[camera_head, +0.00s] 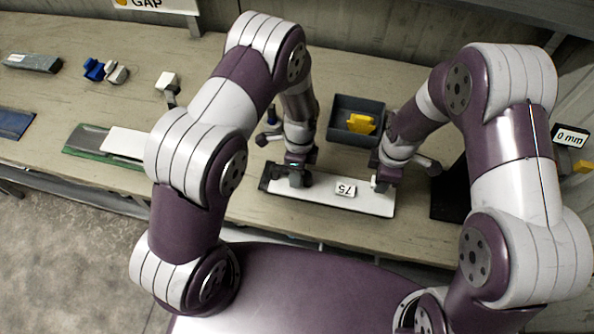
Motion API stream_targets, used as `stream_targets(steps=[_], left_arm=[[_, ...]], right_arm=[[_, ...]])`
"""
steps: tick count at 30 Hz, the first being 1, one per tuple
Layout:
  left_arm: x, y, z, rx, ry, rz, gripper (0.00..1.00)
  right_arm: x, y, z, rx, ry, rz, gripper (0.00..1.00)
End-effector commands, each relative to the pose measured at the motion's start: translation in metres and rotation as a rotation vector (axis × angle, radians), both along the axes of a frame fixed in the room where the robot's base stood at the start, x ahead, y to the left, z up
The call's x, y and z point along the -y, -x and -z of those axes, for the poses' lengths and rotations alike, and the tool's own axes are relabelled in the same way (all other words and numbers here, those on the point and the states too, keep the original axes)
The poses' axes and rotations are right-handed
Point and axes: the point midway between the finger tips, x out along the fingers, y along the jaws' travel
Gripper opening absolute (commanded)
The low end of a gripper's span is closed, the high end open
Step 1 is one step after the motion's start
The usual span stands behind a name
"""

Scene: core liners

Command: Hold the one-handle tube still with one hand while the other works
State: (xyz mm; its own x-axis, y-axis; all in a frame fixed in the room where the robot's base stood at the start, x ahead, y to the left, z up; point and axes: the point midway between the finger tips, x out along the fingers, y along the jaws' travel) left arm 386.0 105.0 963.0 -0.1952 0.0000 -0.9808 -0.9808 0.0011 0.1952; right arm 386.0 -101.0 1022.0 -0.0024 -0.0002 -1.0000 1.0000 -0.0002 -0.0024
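A long white piece (325,198) with a "75" label (345,189) lies on the table in front of me; it seems to be the tube, but I cannot make out its handle. My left gripper (287,180) is down at its left end, beside a dark part there. My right gripper (384,183) is low at its right end, near a small white part. The fingers of both grippers are too small and dark to tell whether they are open or shut, or touching the piece.
A dark grey bin (345,104) holding a yellow object (360,123) stands behind the white piece. A blue clip (94,69), a white block (167,80) and a green-edged tray (76,151) are at the left. A "0 mm" sign (570,136) is at the right.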

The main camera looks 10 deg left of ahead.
Motion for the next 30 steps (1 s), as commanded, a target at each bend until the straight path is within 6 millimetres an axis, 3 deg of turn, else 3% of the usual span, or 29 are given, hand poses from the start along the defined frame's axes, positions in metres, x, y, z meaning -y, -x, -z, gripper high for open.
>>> stream_targets(steps=[2, 11, 14, 24, 30], left_arm=[[0.0, 0.0, 0.0, 0.0, 0.0, 0.0, 0.59], [0.0, -0.001, -0.003, 0.001, 0.0, 0.0, 0.59], [0.0, -0.005, -0.018, 0.004, 0.001, 0.0, 0.59], [0.0, -0.02, -0.099, 0.003, 0.001, -0.001, 0.59], [0.0, -0.023, -0.117, 0.0, 0.0, -0.001, 0.59]], right_arm=[[0.0, 0.0, 0.0, 0.0, 0.0, 0.0, 0.0], [0.0, 0.0, 0.0, 0.0, 0.0, 0.0, 0.0], [0.0, 0.0, 0.0, 0.0, 0.0, 0.0, 0.0], [0.0, 0.0, 0.0, 0.0, 0.0, 0.0, 0.0], [0.0, 0.0, 0.0, 0.0, 0.0, 0.0, 0.0]])
